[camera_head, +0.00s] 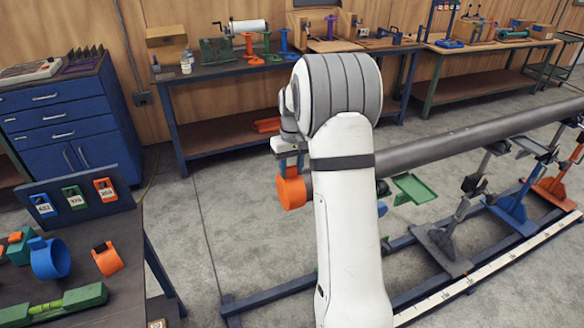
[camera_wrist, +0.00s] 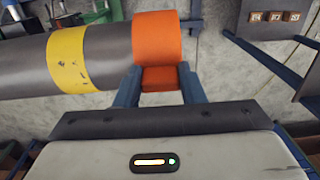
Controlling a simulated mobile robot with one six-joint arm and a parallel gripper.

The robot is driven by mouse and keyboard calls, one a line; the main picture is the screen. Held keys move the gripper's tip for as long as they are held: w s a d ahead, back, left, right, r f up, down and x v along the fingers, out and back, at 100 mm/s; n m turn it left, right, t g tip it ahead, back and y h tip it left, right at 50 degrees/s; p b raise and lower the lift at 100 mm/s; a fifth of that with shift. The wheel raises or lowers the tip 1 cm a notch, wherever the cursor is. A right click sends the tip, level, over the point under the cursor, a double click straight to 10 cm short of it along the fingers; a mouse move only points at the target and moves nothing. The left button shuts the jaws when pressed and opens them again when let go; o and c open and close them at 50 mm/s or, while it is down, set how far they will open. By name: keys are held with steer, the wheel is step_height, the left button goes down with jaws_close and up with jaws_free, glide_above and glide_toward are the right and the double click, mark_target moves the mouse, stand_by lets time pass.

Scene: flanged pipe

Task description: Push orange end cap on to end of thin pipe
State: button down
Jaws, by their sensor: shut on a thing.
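The orange end cap (camera_wrist: 157,36) is in the wrist view, with its orange grip block (camera_wrist: 163,78) between the blue fingers of my gripper (camera_wrist: 161,88). My gripper is shut on that block. The grey pipe (camera_wrist: 22,70) comes in from the left, with a yellow band (camera_wrist: 68,58) near its end. The cap lines up closely with the pipe end; I cannot tell whether it only touches or sits over it. In the head view the cap (camera_head: 291,193) hangs below my wrist, and my arm hides the pipe end. The pipe (camera_head: 450,138) runs off to the right.
Blue, grey and orange stands (camera_head: 515,208) on a floor frame are under the pipe. A table at lower left holds a blue ring-shaped part (camera_head: 48,259) and an orange part (camera_head: 108,260). Workbenches (camera_head: 230,78) line the back wall. Floor left of the cap is clear.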

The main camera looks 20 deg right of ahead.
steer(key=shift+d+p, duration=0.3)
steer(key=shift+d, duration=1.55)
stand_by(0.6)
stand_by(0.4)
steer(key=c, duration=0.9)
jaws_free()
steer(key=shift+o, duration=0.2)
steer(key=shift+r, duration=0.1)
step_height(320, 180, up, 6)
steer(key=p, duration=0.4)
